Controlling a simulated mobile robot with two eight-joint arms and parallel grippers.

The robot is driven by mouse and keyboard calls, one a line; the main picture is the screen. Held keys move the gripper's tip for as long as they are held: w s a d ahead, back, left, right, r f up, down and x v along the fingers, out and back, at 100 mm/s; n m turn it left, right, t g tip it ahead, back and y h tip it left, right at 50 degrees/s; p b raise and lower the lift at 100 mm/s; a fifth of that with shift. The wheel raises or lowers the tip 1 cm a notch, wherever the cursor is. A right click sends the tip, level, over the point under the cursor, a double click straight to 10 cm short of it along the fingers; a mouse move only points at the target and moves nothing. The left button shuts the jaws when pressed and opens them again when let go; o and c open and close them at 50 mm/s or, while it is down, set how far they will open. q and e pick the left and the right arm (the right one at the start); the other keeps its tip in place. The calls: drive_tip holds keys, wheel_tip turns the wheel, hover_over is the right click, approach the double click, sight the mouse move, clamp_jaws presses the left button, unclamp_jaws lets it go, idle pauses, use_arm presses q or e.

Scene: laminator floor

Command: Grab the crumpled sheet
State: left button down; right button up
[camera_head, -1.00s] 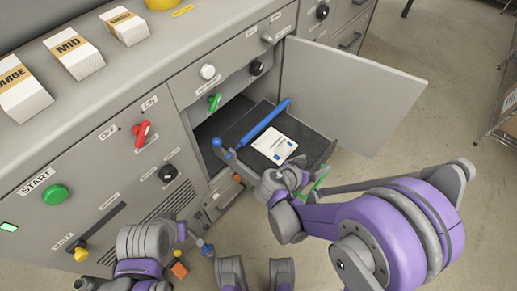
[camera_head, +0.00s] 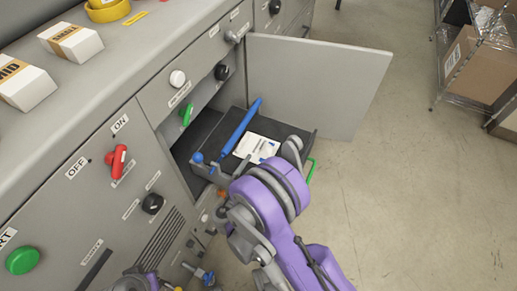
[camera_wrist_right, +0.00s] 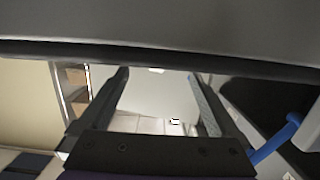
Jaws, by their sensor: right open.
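A white sheet with small printed marks (camera_head: 254,148) lies in the dark pull-out tray (camera_head: 228,178), beside a blue bar. It looks mostly flat, and I cannot tell how crumpled it is. My right arm reaches to the tray's right front. In the head view its gripper is partly hidden by its own wrist, close to the sheet's right side. In the right wrist view, my right gripper (camera_wrist_right: 158,76) has its fingers apart, with a pale surface beyond them. Contact with the sheet cannot be made out. Only a bit of my left arm shows at the bottom edge.
A blue bar (camera_head: 240,126) crosses the tray. An open cabinet door (camera_head: 320,85) stands behind it. A red switch (camera_head: 118,162) and green button (camera_head: 22,261) are on the grey machine front. A shelf rack with a box (camera_head: 483,62) is far right; the floor between is clear.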

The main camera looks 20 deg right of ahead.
sight(265, 153)
drive_tip(key=x, duration=0.5)
drive_tip(key=shift+w+d+f+b, duration=0.2)
drive_tip(key=shift+w+b, duration=0.1)
drive_tip(key=shift+b, duration=0.1)
drive_tip(key=c, duration=1.4)
drive_tip(key=shift+r, duration=0.15)
